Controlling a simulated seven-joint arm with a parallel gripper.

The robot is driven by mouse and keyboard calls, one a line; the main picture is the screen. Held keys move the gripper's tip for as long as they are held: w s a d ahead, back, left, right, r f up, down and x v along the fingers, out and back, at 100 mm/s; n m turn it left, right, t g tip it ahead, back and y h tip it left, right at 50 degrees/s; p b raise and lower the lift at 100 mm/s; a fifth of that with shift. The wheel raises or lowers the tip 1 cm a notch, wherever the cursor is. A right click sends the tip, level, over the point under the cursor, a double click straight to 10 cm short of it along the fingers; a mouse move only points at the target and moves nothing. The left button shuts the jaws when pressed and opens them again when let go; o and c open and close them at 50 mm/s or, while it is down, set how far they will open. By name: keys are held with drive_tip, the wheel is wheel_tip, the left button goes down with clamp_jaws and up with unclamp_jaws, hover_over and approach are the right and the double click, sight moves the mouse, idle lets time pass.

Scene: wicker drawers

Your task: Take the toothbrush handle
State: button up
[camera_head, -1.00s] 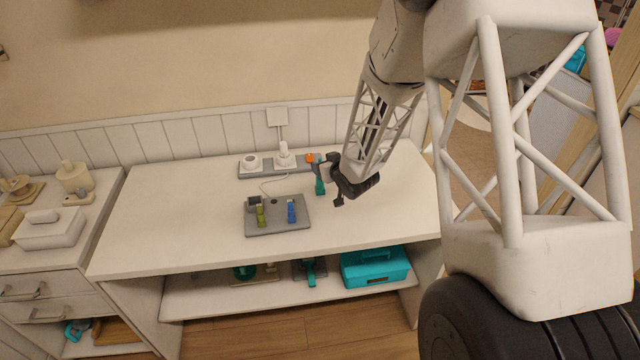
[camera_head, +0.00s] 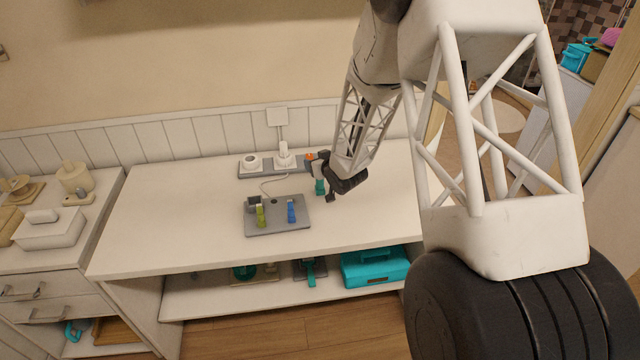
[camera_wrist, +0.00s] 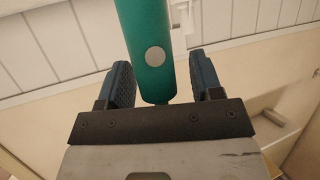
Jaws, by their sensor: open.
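The toothbrush handle appears as a teal upright piece (camera_head: 319,187) at the back right of the white tabletop. In the wrist view it is a large teal rounded handle (camera_wrist: 148,40) with a pale round button. My gripper (camera_head: 324,182) is at the handle, coming from the right. In the wrist view the two dark padded fingers (camera_wrist: 161,85) stand apart, one on each side of the handle. A gap shows on the right side; contact on the left cannot be told.
A grey tray (camera_head: 275,228) with a green piece (camera_head: 260,216) and a blue piece (camera_head: 291,211) lies left of my gripper. A grey base with white devices (camera_head: 283,157) and an orange piece (camera_head: 309,156) stand behind. The tabletop's left part is clear.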

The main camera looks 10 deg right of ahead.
drive_tip(key=shift+c, duration=0.4)
clamp_jaws()
drive_tip(key=shift+r, duration=0.15)
drive_tip(key=s+r, duration=0.2)
drive_tip(key=s, duration=0.6)
drive_tip(key=s+r, duration=0.2)
drive_tip(key=s, duration=0.6)
drive_tip(key=shift+d+r, duration=0.35)
drive_tip(key=shift+d, duration=0.05)
idle(0.6)
